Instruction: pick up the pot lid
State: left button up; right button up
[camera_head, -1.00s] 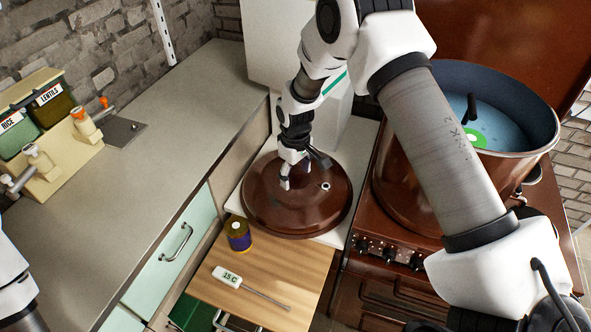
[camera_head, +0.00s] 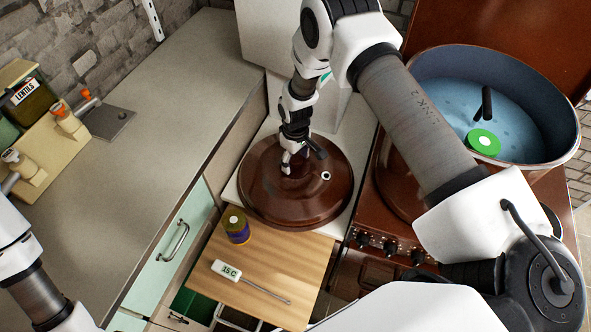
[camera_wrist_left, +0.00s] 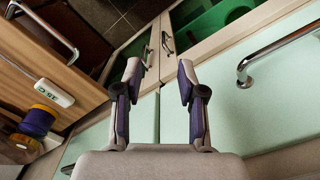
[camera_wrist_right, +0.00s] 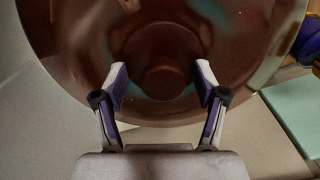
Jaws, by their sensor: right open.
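The pot lid (camera_head: 314,207) is a wide, shiny, dark brown disc lying on a white surface between the counter and the stove. My right gripper (camera_head: 294,159) is over its middle in the head view, pointing down. In the right wrist view the lid (camera_wrist_right: 75,45) fills the upper part, and its round knob (camera_wrist_right: 164,78) shows between the two parted fingers of my right gripper (camera_wrist_right: 162,82). I cannot tell whether the fingers touch the knob. My left gripper (camera_wrist_left: 158,82) is open and empty in front of the green drawer fronts.
A large pot (camera_head: 567,154) with blue contents and a floating green disc stands on the stove at right. A can (camera_head: 236,226) and a thermometer (camera_head: 228,271) are on the wooden board (camera_head: 285,262). The grey counter (camera_head: 190,100) is largely clear; jars stand at its left.

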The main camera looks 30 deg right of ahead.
jog(key=shift+s+a+r, duration=0.2)
jog(key=c, duration=0.9)
grip_shut()
